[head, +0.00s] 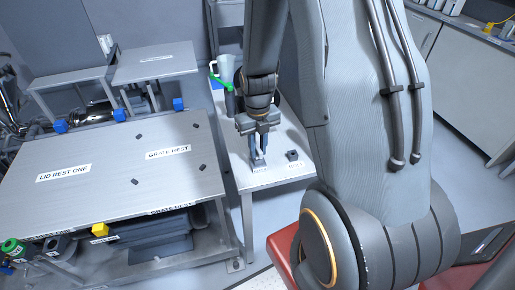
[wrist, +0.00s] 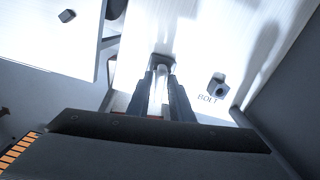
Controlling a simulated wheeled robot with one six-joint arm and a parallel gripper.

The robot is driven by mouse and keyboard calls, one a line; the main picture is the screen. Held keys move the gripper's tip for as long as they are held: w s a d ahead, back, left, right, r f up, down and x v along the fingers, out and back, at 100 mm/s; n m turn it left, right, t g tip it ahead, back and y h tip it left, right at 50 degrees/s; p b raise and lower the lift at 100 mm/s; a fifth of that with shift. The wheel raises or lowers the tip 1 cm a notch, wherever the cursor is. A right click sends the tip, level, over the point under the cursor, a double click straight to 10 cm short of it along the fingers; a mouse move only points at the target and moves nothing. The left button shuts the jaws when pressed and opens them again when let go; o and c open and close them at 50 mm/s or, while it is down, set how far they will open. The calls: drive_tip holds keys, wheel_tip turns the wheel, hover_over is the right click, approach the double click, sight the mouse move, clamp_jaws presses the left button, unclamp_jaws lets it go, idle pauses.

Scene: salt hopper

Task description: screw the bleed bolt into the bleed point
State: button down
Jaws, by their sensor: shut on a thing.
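My gripper (head: 259,163) points down over the narrow pale bench, low near its surface. I cannot identify the bleed point for certain.
A large metal table (head: 100,175) with labels and small dark pegs stands to the left, across a gap.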

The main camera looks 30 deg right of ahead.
sight(258, 147)
drive_tip(key=c, duration=1.5)
unclamp_jaws()
drive_tip(key=shift+r, duration=0.1)
drive_tip(key=shift+r+b, duration=0.95)
drive_tip(key=shift+r, duration=2.9)
drive_tip(key=shift+c, duration=0.3)
